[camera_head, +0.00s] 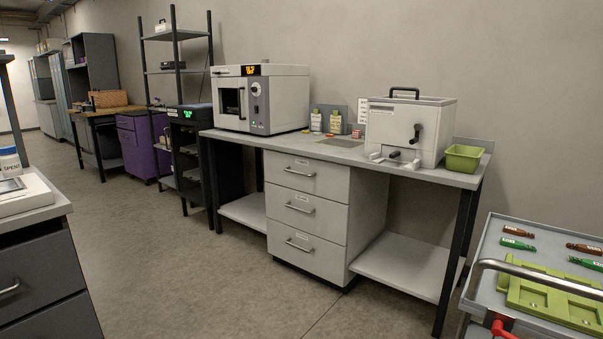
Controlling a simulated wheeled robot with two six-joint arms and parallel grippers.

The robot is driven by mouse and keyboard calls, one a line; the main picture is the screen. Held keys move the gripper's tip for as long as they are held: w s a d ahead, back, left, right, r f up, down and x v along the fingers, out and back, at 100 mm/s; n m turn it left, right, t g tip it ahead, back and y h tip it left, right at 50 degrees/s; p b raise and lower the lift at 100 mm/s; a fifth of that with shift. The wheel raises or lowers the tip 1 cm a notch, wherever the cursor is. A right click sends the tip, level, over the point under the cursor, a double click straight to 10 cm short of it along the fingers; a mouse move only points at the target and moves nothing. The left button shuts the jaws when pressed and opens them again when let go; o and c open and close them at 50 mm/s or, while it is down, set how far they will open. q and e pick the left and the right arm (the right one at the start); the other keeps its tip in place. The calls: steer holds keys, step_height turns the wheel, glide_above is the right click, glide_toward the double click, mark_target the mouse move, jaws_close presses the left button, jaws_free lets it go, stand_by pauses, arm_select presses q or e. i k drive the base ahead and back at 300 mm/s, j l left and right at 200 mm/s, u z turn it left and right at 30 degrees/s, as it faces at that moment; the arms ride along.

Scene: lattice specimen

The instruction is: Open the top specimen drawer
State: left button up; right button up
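A light grey drawer unit (333,217) stands under the workbench against the wall, with three drawers stacked one above another. The top drawer (320,183) is shut flush and has a small label above a silver bar handle (301,173). The middle drawer (317,218) and the bottom drawer (316,252) are also shut, each with a similar handle. The label text is too small to read. Neither of my grippers shows in this view.
A white oven-like device (285,100) and a white box with a crank (431,130) stand on the bench. A trolley (480,255) with a green tray is at right; a dark grey cabinet (42,275) is at left. The floor before the drawers is clear.

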mark_target(330, 180)
steer(key=i+j+z, duration=0.1)
steer(key=i, duration=0.4)
steer(key=i+j+z, duration=0.1)
steer(key=i, duration=0.4)
steer(key=i+j+z, duration=0.15)
steer(key=i, duration=0.3)
steer(key=i+j+z, duration=0.1)
steer(key=i+j, duration=0.2)
steer(key=i, duration=0.2)
